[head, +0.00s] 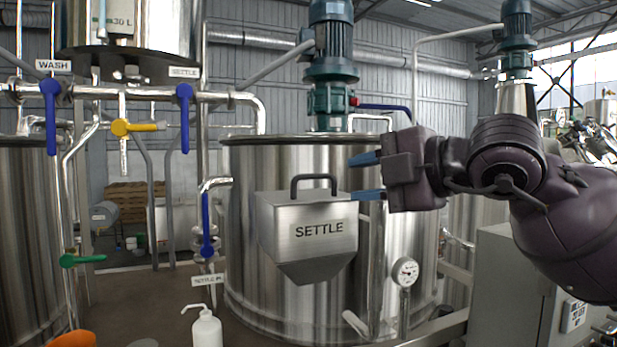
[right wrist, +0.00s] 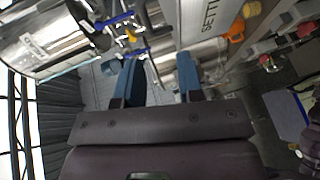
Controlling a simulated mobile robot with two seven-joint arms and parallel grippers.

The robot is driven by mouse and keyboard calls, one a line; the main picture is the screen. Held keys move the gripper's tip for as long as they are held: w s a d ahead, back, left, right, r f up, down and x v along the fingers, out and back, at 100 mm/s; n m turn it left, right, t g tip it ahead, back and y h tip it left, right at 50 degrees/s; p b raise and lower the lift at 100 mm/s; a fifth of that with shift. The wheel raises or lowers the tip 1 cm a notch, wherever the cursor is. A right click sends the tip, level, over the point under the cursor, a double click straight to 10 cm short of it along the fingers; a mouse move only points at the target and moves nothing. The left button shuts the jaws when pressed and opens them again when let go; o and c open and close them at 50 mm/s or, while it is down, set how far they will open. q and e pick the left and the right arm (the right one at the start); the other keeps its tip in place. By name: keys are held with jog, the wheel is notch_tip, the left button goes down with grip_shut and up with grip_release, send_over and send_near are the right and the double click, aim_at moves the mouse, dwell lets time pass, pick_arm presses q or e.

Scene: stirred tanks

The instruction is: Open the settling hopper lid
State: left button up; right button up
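The settling hopper (head: 310,243) is a steel box with a tapered bottom and a SETTLE label, in front of a large steel tank. Its flat lid (head: 275,198) lies closed on top and carries a dark arched handle (head: 313,178). My right gripper (head: 366,177) is open and empty, just right of the handle, with its blue fingers pointing left. The lower fingertip appears close to the lid's right edge; I cannot tell whether it touches. In the right wrist view the open blue fingers (right wrist: 160,78) show, with part of the hopper's labelled face (right wrist: 213,22) beyond. My left gripper is not in view.
The tank (head: 250,165) stands behind the hopper with a teal motor (head: 331,75) above. A dial gauge (head: 405,272) is at lower right. Pipes with blue valve handles (head: 185,115) are at left. A white bottle (head: 207,328) stands below. A grey cabinet (head: 510,275) is at right.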

aim_at(315, 176)
jog(key=shift+t+h, duration=0.3)
jog(key=x, duration=0.3)
jog(key=r+x, duration=0.1)
jog(key=x, duration=0.6)
jog(key=shift+w+r, duration=0.15)
jog(key=shift+w, duration=0.15)
grip_shut()
